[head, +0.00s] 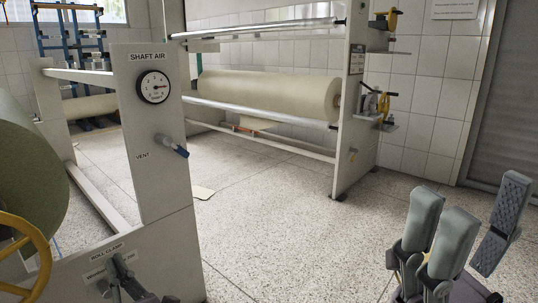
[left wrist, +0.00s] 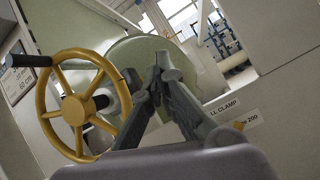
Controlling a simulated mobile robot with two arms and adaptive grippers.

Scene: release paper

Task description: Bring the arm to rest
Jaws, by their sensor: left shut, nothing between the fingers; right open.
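My left gripper (head: 120,268) shows at the bottom left of the head view, in front of the panel of the near frame by the ROLL CLAMP label (head: 104,250). In the left wrist view its fingers (left wrist: 166,72) come together at the tips with nothing seen between them. They cover part of the clamp label (left wrist: 222,105). Whether they touch the panel, I cannot tell. My right gripper (head: 470,225) is at the lower right of the head view, its grey padded fingers spread, empty, above the speckled floor.
A yellow handwheel (left wrist: 80,88) is close left of my left gripper; a green roll (head: 25,175) is behind it. The near frame (head: 150,120) carries a gauge (head: 153,87) and a blue-tipped vent valve (head: 172,146). A cream paper roll (head: 265,92) hangs further back. The middle floor (head: 265,205) is mostly clear.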

